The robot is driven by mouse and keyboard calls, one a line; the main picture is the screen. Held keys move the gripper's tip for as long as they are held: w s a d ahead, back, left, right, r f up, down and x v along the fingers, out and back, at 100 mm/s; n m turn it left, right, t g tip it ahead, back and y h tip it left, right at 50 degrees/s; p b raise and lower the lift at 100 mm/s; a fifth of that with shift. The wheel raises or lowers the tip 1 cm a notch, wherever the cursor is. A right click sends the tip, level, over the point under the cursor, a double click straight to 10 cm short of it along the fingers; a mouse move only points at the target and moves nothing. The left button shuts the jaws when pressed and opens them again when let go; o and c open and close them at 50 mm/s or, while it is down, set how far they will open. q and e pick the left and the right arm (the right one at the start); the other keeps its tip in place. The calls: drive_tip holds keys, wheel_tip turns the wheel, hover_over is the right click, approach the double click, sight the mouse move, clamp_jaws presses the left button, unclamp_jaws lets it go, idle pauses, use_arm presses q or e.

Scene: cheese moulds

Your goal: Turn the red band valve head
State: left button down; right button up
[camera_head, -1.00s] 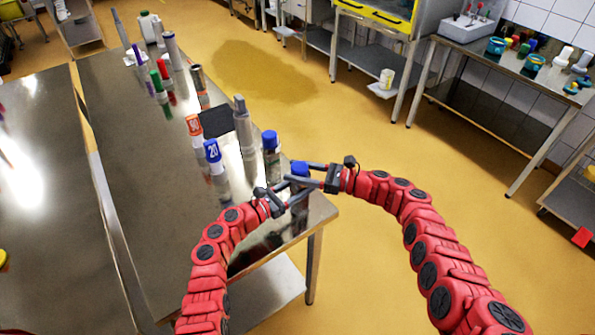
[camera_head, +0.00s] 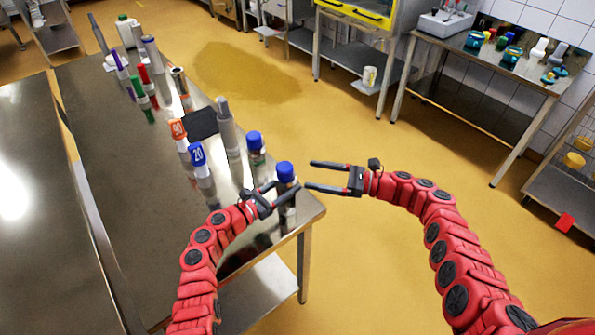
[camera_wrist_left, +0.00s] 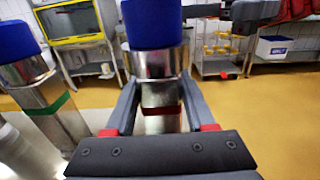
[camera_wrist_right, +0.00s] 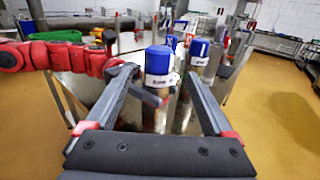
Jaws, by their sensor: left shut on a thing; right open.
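The red band valve stands upright near the table's front right corner. Its blue head (camera_head: 286,172) tops a steel body. In the left wrist view, its red band (camera_wrist_left: 161,110) shows between my fingers, below the blue head (camera_wrist_left: 152,24). My left gripper (camera_head: 284,190) is shut on its body below the head. My right gripper (camera_head: 310,175) is open and empty, just right of the head and apart from it. The right wrist view shows the labelled blue head (camera_wrist_right: 158,62) ahead, between the open fingers. A second blue-headed valve (camera_head: 255,142) stands behind; its band is green (camera_wrist_left: 52,104).
Orange "90" (camera_head: 178,129) and blue "20" (camera_head: 197,155) capped cylinders stand left of the valves, with a dark flat pad (camera_head: 201,124) behind. Several tubes stand farther back. The steel table (camera_head: 110,150) is clear at left. Open floor lies to the right.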

drive_tip(key=v, duration=0.2)
drive_tip(key=shift+s+d, duration=0.1)
drive_tip(key=shift+d, duration=0.25)
drive_tip(key=n, duration=0.1)
approach(279, 163)
drive_tip(key=shift+s+a+f+t, duration=0.15)
drive_tip(key=shift+a+t, duration=0.25)
drive_tip(key=shift+a, duration=0.75)
drive_tip(key=s+a+r+t, duration=0.1)
drive_tip(key=a+r+t, duration=0.15)
drive_tip(key=a, duration=0.45)
drive_tip(key=s+d+f+m+t+h, duration=0.3)
drive_tip(key=s+d+m+t+h, duration=0.1)
drive_tip(key=d+m+t+h, duration=0.3)
drive_tip(key=shift+m+g+y, duration=0.4)
drive_tip(key=shift+g+y, duration=0.25)
drive_tip(key=shift+y, duration=0.05)
drive_tip(key=x, duration=1.2)
drive_tip(key=shift+f, duration=0.1)
